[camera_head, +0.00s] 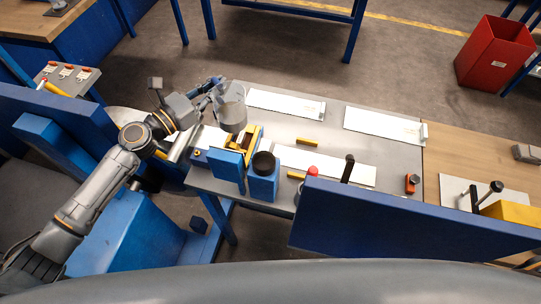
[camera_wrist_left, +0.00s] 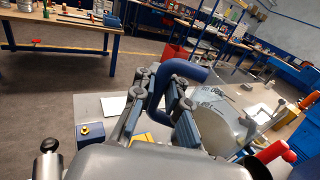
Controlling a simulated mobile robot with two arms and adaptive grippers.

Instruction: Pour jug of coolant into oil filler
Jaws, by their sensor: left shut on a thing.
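In the left wrist view the fingers (camera_wrist_left: 160,100) close around the curved blue handle, and the jug's grey body (camera_wrist_left: 222,118) shows to the right. In the head view the jug appears over or just behind a yellow fixture (camera_head: 253,138); the gap is unclear. I cannot tell which part is the oil filler. A blue block with a round black top (camera_head: 263,164) stands nearby.
The grey bench (camera_head: 330,125) carries white plates (camera_head: 286,103), small yellow bars and a red-topped item (camera_head: 312,171). A blue panel (camera_head: 400,218) borders its front. A wooden bench (camera_head: 455,150) adjoins right. A red bin (camera_head: 494,52) stands on the floor behind.

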